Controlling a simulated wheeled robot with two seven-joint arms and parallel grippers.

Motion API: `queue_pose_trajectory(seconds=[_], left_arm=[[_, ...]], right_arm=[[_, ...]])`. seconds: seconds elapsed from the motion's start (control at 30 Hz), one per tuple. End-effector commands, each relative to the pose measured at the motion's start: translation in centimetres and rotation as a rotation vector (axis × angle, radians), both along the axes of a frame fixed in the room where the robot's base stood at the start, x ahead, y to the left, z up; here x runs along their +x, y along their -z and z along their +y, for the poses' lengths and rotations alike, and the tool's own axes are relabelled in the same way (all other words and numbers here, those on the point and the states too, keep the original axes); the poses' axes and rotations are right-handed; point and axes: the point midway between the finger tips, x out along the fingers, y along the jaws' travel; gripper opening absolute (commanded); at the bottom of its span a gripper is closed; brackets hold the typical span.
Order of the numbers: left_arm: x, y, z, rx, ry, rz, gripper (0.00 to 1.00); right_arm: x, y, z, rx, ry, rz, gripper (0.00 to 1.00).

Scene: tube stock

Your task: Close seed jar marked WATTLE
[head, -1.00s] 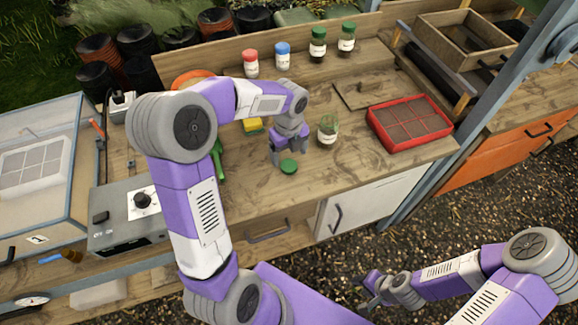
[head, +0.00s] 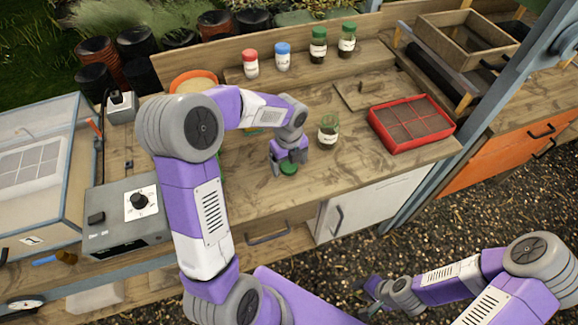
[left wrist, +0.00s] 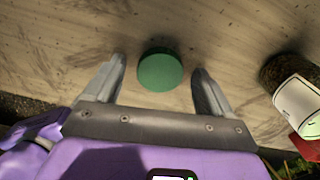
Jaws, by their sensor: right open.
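A small round green lid (head: 289,169) lies flat on the wooden bench near its front edge. An open glass jar (head: 329,135) with a white label and dark contents stands upright to its right; its label is too small to read. My left gripper (head: 287,162) points down at the lid, open and empty. In the left wrist view the lid (left wrist: 160,72) shows between the spread fingers, with gaps on both sides, and the jar (left wrist: 296,100) is at the right edge. My right gripper (head: 368,288) is open, low over the gravel, away from the bench.
Lidded jars with red (head: 250,64), blue (head: 283,56) and green (head: 318,46) tops stand on the back shelf. A red tray (head: 411,124) is right of the open jar. A wooden board (head: 366,92) lies behind. A grey control box (head: 122,218) stands left.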

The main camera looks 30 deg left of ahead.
Motion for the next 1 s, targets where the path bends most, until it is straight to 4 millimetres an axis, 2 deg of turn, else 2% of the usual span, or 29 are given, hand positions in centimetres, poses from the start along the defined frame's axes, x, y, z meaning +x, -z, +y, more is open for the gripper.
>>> queue_pose_trajectory(seconds=[0.03,0.3,0.4,0.63,0.73,1.0], left_arm=[[0.0,0.0,0.0,0.0,0.0,0.0,0.78],[0.0,0.0,0.0,0.0,0.0,0.0,0.36],[0.0,0.0,0.0,0.0,0.0,0.0,0.25],[0.0,-0.1,0.0,0.0,0.0,0.0,0.25],[0.1,-0.9,0.0,0.001,0.0,-0.003,0.25],[0.1,-6.2,0.0,0.0,0.0,-0.005,0.25]], right_arm=[[0.0,0.0,0.0,0.0,0.0,0.0,0.43],[0.0,0.0,0.0,0.0,0.0,0.0,0.43],[0.0,0.0,0.0,0.0,0.0,0.0,0.43],[0.0,0.0,0.0,0.0,0.0,0.0,0.43],[0.0,-0.3,0.0,0.0,0.0,0.0,0.43],[0.0,-2.2,0.0,0.0,0.0,0.0,0.43]])
